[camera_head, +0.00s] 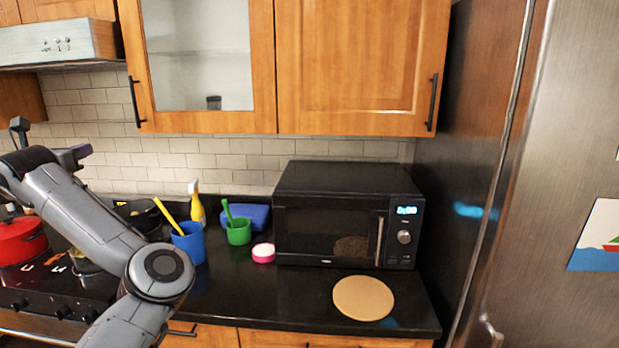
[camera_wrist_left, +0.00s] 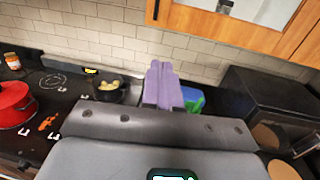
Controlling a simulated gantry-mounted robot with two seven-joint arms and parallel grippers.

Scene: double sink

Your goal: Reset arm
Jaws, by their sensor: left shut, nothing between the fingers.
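My left arm (camera_head: 80,215) comes in at the lower left, bends at the elbow and reaches up over the stove side. My left gripper (camera_head: 78,152) has purple fingers and is raised in front of the tiled wall. In the left wrist view the two purple fingers (camera_wrist_left: 163,88) lie together, shut and empty. They hide part of the green and blue items behind. My right gripper is out of view.
A red pot (camera_head: 20,240) and a dark pan (camera_head: 140,215) are on the left. A blue cup (camera_head: 190,245), yellow spray bottle (camera_head: 197,208), green cup (camera_head: 238,232), pink-and-white container (camera_head: 263,254) and black microwave (camera_head: 330,225) stand on the counter. A round tan board (camera_head: 363,298) lies in front.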

